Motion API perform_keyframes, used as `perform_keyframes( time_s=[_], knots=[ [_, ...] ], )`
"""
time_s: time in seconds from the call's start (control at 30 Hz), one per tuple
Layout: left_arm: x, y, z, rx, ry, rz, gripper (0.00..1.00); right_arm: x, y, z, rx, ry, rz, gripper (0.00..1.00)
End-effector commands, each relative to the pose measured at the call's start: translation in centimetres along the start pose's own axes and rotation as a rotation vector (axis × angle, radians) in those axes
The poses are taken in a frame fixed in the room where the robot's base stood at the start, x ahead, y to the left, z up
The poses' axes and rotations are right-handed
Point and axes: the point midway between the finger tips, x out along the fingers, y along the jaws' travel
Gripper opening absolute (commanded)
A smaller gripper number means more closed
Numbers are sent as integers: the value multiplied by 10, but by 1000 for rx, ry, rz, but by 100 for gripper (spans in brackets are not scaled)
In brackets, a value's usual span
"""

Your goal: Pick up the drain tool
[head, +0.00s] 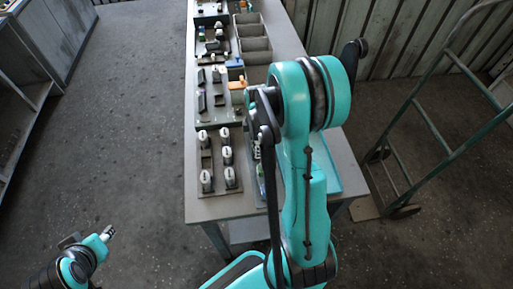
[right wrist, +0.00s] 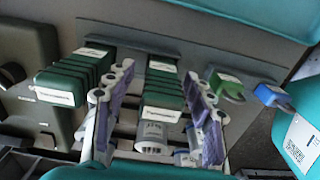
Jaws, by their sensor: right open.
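My right gripper (right wrist: 158,78) is open in the right wrist view, its two fingers apart with purple inner pads. A dark green finned block with a white label (right wrist: 163,92) shows between the fingers, with a whitish labelled cylinder (right wrist: 152,135) below it. I cannot tell from the frames whether the fingers touch either one. I cannot pick out the drain tool for sure; the small labels are unreadable. In the head view my right arm reaches over the workbench and hides its gripper. My left gripper (head: 106,234) is at the lower left, away from the bench, its jaws too small to judge.
A similar green finned block (right wrist: 75,80) stands left of the fingers. A green tagged piece (right wrist: 228,86) and a blue tagged piece (right wrist: 272,96) lie to the right. The long workbench (head: 226,208) carries several trays of parts and grey bins (head: 252,45). A hand truck (head: 432,128) stands right.

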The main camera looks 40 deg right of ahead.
Motion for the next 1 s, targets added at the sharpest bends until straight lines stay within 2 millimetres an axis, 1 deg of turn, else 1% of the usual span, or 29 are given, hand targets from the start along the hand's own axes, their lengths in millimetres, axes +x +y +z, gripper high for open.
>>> perform_keyframes(
  time_s=[0.2,0.27,0.3,0.37,0.4,0.77,0.87,1.0],
  knots=[
    [0,0,0,0,0,0,40,0,0,0,0,0,0,53],
    [0,0,0,0,0,0,40,0,0,0,0,0,0,38],
    [0,0,0,0,0,0,40,0,0,0,0,0,0,27],
    [0,0,0,0,0,0,40,0,0,0,0,0,0,11],
    [0,0,0,0,0,0,40,0,0,0,0,0,0,9],
    [-1,0,-1,0,0,0,40,-2,0,0,0,0,0,9],
    [-5,0,-4,0,0,0,40,-8,0,0,0,0,0,9],
    [-15,0,-11,0,0,0,40,-26,0,0,0,0,0,9]
  ],
)
